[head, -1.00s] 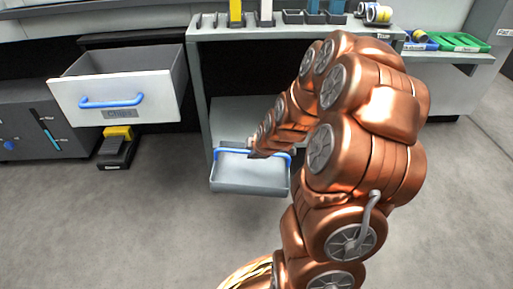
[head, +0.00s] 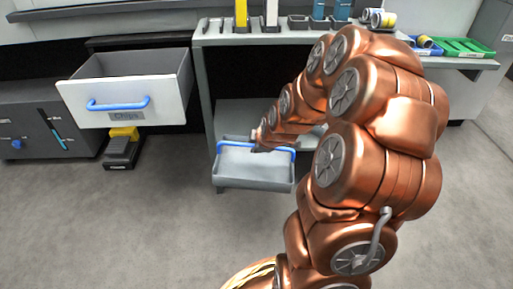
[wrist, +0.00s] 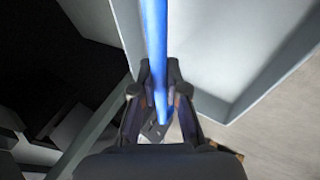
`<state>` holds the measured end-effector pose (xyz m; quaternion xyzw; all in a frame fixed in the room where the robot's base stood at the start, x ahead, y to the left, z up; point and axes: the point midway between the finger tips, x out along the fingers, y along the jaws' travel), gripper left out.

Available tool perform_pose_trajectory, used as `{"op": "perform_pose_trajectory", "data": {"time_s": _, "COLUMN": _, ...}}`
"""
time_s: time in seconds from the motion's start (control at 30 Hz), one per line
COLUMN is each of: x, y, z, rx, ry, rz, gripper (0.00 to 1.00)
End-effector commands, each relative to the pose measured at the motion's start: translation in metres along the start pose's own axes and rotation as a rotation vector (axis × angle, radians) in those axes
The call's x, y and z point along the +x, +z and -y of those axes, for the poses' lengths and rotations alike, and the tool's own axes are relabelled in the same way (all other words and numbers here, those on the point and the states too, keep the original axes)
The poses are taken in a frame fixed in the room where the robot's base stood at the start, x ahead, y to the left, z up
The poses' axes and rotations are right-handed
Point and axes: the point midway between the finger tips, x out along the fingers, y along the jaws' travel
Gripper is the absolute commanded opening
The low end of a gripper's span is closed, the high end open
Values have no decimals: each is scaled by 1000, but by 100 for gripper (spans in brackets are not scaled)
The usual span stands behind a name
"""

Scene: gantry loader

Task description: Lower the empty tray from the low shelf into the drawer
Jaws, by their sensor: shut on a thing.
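The grey tray (head: 252,172) with a blue handle bar hangs from my gripper (head: 262,148) in front of the low shelf (head: 250,112), and it looks empty. In the wrist view my gripper (wrist: 160,98) is shut on the tray's blue handle (wrist: 155,45), which runs between the fingers. The tray's wall (wrist: 205,50) also fills the right of the wrist view. The open drawer (head: 125,102), white-fronted with a blue handle and a label reading "Chips", is at the left. Its inside is partly visible and its floor is hidden by the front.
A black and yellow pedal (head: 121,148) stands on the floor under the drawer. A dark cabinet (head: 45,120) is at the far left. The bench top (head: 270,38) holds several upright items, and green bins (head: 463,47) stand at the right. The floor in front is clear.

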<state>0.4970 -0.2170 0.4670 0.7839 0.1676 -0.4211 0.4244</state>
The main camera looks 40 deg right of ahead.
Motion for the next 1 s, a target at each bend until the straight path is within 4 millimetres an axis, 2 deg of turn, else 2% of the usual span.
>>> {"op": "perform_pose_trajectory", "data": {"time_s": 0.5, "x": -20, "y": -7, "z": -14, "rx": 0, "ry": 4, "rz": -1, "gripper": 0}}
{"op": "perform_pose_trajectory", "data": {"time_s": 1.0, "x": -19, "y": -12, "z": -15, "rx": 26, "ry": 12, "rz": 20, "gripper": 0}}
